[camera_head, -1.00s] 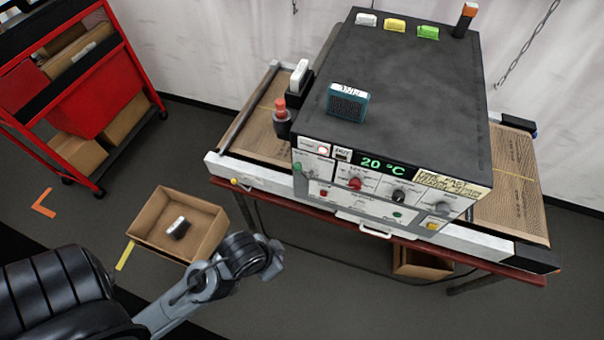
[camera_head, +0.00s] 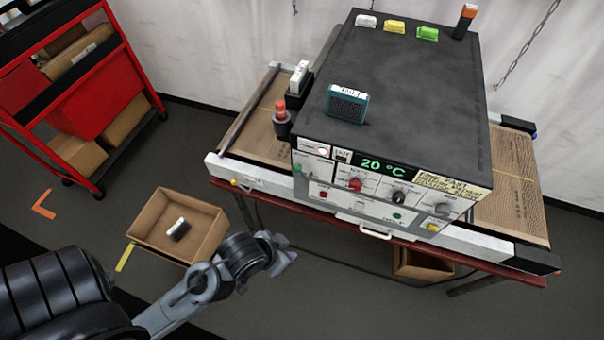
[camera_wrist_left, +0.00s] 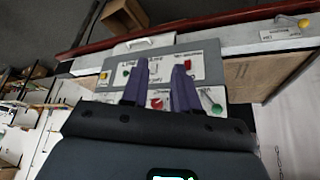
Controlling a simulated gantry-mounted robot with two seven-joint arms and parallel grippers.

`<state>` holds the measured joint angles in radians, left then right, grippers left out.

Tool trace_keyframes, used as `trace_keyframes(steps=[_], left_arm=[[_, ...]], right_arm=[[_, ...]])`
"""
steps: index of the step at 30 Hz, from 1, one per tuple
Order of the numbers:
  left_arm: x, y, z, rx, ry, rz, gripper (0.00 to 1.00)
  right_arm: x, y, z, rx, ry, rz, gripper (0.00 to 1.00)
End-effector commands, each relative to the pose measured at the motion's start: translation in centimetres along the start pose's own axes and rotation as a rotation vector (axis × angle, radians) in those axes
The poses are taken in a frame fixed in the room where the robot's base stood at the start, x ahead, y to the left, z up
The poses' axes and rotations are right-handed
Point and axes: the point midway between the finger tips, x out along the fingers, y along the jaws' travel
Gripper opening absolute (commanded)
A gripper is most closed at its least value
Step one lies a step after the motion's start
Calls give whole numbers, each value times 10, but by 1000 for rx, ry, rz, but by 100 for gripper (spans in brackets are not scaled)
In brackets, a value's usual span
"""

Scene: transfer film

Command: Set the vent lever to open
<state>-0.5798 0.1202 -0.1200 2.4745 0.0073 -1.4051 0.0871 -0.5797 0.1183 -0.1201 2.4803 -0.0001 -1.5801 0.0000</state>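The heater unit (camera_head: 405,90) with its control panel (camera_head: 330,181) stands over a conveyor. A lever with a green tip (camera_head: 297,168) is at the panel's left end; it also shows in the left wrist view (camera_wrist_left: 216,108). It may be the vent lever, but the labels are too small to read. My left gripper (camera_head: 288,258) is in front of and below the panel in the head view. In the left wrist view its two purple fingers (camera_wrist_left: 158,66) are apart with nothing between them, and the panel lies beyond them. My right gripper is not in view.
The panel also carries a red knob (camera_head: 355,184), a black knob (camera_head: 399,197) and a yellow button (camera_head: 432,227). A white handle (camera_head: 363,230) juts out below. An open cardboard box (camera_head: 207,235) is on the floor at left. A red cart (camera_head: 100,90) stands behind it.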

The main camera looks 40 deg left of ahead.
Motion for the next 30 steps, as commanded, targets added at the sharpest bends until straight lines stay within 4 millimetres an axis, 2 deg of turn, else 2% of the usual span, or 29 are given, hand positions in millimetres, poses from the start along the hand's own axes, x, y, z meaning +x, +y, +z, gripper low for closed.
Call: trace_keyframes(steps=[5, 9, 13, 17, 21, 24, 27, 30], left_arm=[[25, -9, -40, -149, 258, 12, 30], [48, -31, -70, -311, 504, 17, 30], [64, -60, -88, -452, 735, 15, 30], [76, -89, -93, -568, 942, 2, 30], [88, -114, -84, -659, 1111, -28, 30], [102, -126, -71, -712, 1181, -67, 30], [121, -131, -61, -767, 1168, -106, 30], [123, -132, -69, -797, 1180, -110, 30]], right_arm=[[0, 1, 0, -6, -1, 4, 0], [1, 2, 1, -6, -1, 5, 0], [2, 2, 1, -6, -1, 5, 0], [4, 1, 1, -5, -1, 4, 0], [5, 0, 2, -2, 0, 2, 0], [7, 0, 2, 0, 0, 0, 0], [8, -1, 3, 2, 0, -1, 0], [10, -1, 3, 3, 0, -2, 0]])
